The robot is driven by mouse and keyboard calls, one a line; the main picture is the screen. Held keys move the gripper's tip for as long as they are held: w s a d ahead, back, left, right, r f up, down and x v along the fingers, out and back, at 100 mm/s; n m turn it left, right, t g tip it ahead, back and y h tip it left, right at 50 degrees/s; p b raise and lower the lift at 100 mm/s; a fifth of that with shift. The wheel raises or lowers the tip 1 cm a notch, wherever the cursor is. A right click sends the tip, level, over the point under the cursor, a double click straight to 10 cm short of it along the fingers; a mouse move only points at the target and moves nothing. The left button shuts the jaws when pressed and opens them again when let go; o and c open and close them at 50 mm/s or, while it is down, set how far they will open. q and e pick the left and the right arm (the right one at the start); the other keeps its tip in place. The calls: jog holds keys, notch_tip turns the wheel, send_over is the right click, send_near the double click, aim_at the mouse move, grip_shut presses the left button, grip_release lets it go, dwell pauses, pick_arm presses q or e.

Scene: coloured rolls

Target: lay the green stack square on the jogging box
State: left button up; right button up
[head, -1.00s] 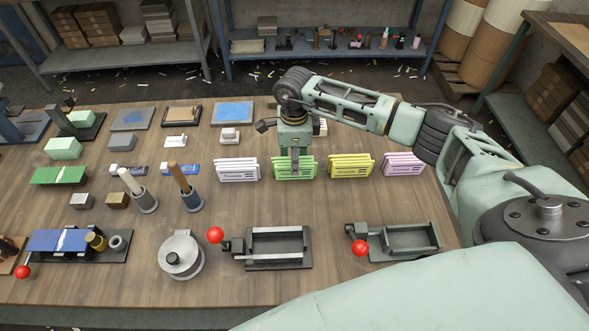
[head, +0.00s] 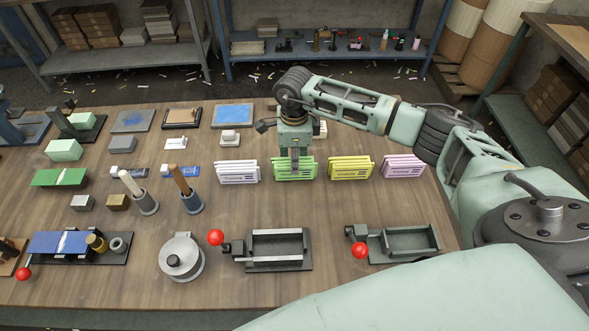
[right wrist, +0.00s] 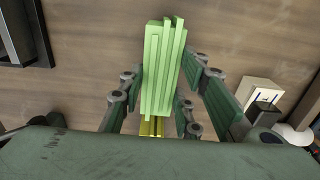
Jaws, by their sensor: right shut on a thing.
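The green stack (head: 294,169) stands on the table in a row of paper stacks, between a white and a yellow one. My right gripper (head: 294,158) reaches down onto it from above and is shut on it. In the right wrist view the green stack (right wrist: 162,68) is between the fingers (right wrist: 160,95), and its sheets end unevenly. Two fixtures with red ball handles stand at the front: a dark open-framed one (head: 277,268) and a green-walled tray (head: 405,255). I cannot tell which is the jogging box. My left gripper is not in view.
The white stack (head: 238,171), yellow stack (head: 350,167) and pink stack (head: 403,165) flank the green one. Two upright handles in holders (head: 190,202) and a round metal can (head: 181,258) stand at left. Bare table lies between the row and the fixtures.

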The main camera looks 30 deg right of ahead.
jog(key=shift+r+p, duration=1.2)
jog(key=shift+r, duration=1.45)
